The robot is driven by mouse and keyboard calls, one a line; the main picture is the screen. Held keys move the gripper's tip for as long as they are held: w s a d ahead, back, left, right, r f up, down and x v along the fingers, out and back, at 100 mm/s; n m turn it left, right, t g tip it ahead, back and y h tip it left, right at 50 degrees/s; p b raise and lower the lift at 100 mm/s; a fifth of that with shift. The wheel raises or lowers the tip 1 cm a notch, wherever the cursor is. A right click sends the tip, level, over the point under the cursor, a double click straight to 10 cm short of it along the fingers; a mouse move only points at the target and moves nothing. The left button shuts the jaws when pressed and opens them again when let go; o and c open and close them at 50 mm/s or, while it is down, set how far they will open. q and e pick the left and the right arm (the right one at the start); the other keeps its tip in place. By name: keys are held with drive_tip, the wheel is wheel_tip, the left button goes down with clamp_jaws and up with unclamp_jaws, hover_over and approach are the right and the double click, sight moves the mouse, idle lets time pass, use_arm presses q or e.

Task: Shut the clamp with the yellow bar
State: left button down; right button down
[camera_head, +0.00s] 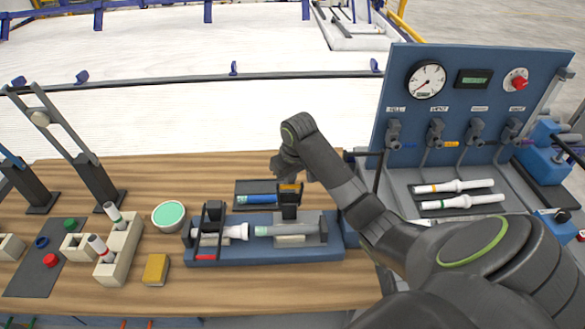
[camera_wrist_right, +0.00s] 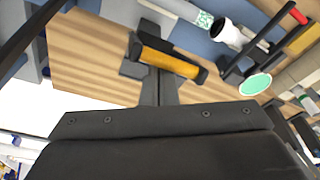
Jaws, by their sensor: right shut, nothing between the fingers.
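The clamp's yellow bar (camera_head: 290,187) sits at the top of a black upright piece on the blue fixture (camera_head: 270,252). The yellow bar also shows in the right wrist view (camera_wrist_right: 168,62), across a black T-shaped handle. My right gripper (camera_head: 287,172) is shut and empty, right at the bar from above; its shut fingers (camera_wrist_right: 158,88) point at the bar's middle. I cannot tell whether they touch it. A grey pipe (camera_head: 272,231) lies in the fixture under this clamp, end to end with a white fitting (camera_head: 235,231). My left gripper is not in view.
A second clamp with a red bar (camera_head: 205,257) is on the fixture's left, its bar low at the front. A blue pipe (camera_head: 257,199) lies on a dark tray behind. A green-topped bowl (camera_head: 168,214) and a yellow block (camera_head: 156,269) stand left. A gauge panel (camera_head: 470,95) rises at right.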

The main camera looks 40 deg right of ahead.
drive_tip(key=shift+s+a+f, duration=0.25)
drive_tip(key=shift+s+a, duration=0.1)
drive_tip(key=shift+s, duration=0.15)
drive_tip(key=shift+s+a+f, duration=0.2)
drive_tip(key=shift+s+a, duration=0.1)
drive_tip(key=shift+s, duration=0.3)
drive_tip(key=shift+s+a+f, duration=0.55)
drive_tip(key=shift+s+f, duration=0.05)
drive_tip(key=shift+s, duration=0.25)
drive_tip(key=shift+s+a+f, duration=0.55)
drive_tip(key=shift+s+f, duration=0.2)
drive_tip(key=shift+s, duration=0.2)
